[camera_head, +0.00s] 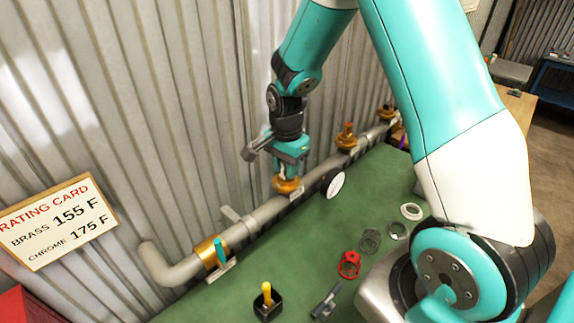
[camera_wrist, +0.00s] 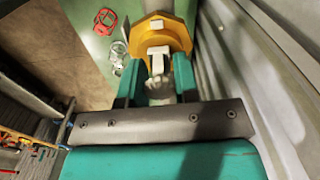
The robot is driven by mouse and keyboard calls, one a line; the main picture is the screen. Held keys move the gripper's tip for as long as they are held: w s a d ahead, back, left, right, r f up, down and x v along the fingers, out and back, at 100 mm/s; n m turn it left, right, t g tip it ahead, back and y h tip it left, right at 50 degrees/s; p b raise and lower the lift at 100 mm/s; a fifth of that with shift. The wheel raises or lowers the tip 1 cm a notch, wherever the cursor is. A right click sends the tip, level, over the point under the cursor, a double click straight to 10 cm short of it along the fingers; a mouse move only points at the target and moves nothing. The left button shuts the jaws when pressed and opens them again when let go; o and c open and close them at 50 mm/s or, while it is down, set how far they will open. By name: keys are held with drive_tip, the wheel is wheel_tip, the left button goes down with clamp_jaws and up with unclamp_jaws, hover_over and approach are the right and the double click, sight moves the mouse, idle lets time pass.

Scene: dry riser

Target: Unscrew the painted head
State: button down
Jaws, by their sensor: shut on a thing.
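My gripper (camera_head: 289,160) points down at the grey pipe (camera_head: 262,213) along the corrugated wall. In the wrist view its two teal fingers (camera_wrist: 158,72) are shut on a whitish head (camera_wrist: 158,62), which looks like the painted head. A gold-orange disc (camera_wrist: 172,32) lies just beyond the fingertips around the head. The disc also shows under the gripper in the head view (camera_head: 287,186). The fingers hide most of the head, and its thread cannot be seen. Two more brass-coloured heads stand farther along the pipe, one nearer (camera_head: 347,137) and one at the far end (camera_head: 387,112).
A round white dial (camera_head: 335,184) stands beside the pipe. A teal-handled valve (camera_head: 215,254) is near the pipe's bend. On the green bench top lie a red ring part (camera_head: 348,265), several grey rings (camera_head: 370,241), a dark tool (camera_head: 326,303) and a black yellow-handled holder (camera_head: 268,307). A rating card (camera_head: 57,222) is at left.

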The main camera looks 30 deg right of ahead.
drive_tip(key=n, duration=0.5)
drive_tip(key=shift+n, duration=0.4)
drive_tip(key=c, duration=0.8)
unclamp_jaws()
